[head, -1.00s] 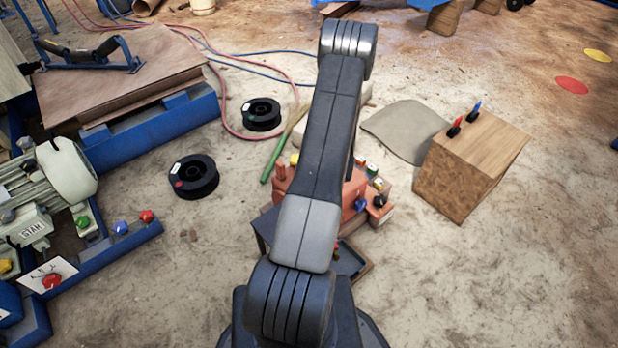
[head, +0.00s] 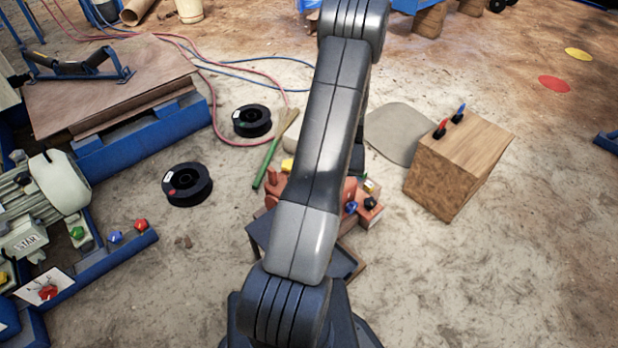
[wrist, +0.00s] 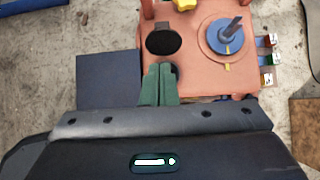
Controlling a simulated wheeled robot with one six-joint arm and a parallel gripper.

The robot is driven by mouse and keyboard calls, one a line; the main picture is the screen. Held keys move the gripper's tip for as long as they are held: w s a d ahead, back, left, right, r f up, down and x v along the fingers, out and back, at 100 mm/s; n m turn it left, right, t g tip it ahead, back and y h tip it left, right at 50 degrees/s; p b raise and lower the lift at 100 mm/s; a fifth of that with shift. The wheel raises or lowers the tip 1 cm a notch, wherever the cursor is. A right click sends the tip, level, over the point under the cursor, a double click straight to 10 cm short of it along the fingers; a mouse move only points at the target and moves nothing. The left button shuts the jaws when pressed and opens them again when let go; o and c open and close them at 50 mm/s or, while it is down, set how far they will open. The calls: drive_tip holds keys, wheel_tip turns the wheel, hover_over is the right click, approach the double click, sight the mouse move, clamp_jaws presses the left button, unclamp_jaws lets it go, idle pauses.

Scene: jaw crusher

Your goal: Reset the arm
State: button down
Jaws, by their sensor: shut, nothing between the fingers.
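My arm (head: 318,170) rises up the middle of the head view with its elbow at the top edge. It hides my gripper there. In the wrist view, my gripper (wrist: 160,76) shows as two dark green fingers held together with nothing between them. The fingers overlap the near edge of an orange-red box (wrist: 205,75), beside a black round disc (wrist: 164,40) on its top. I cannot tell whether they touch it. A blue knob (wrist: 226,35) with a dark handle sits to the right of the disc. The box is partly hidden behind my arm in the head view.
A wooden block (head: 458,165) with red and blue switches stands to the right. Two black spools (head: 187,184) and a green stick (head: 266,165) lie on the floor to the left. A motor (head: 45,195) and blue frame are at far left. Floor at lower right is clear.

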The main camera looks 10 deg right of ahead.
drive_tip(key=shift+s+d+r, duration=0.15)
drive_tip(key=shift+r, duration=0.35)
drive_tip(key=shift+s+d+r, duration=0.1)
drive_tip(key=shift+s+r, duration=0.05)
drive_tip(key=shift+r, duration=0.3)
drive_tip(key=shift+f, duration=0.1)
drive_tip(key=s+f+b+x, duration=0.1)
drive_tip(key=b+x, duration=0.1)
drive_tip(key=x, duration=1.1)
drive_tip(key=shift+w+d+f+b, duration=0.2)
drive_tip(key=shift+f+b, duration=0.1)
drive_tip(key=shift+b, duration=0.1)
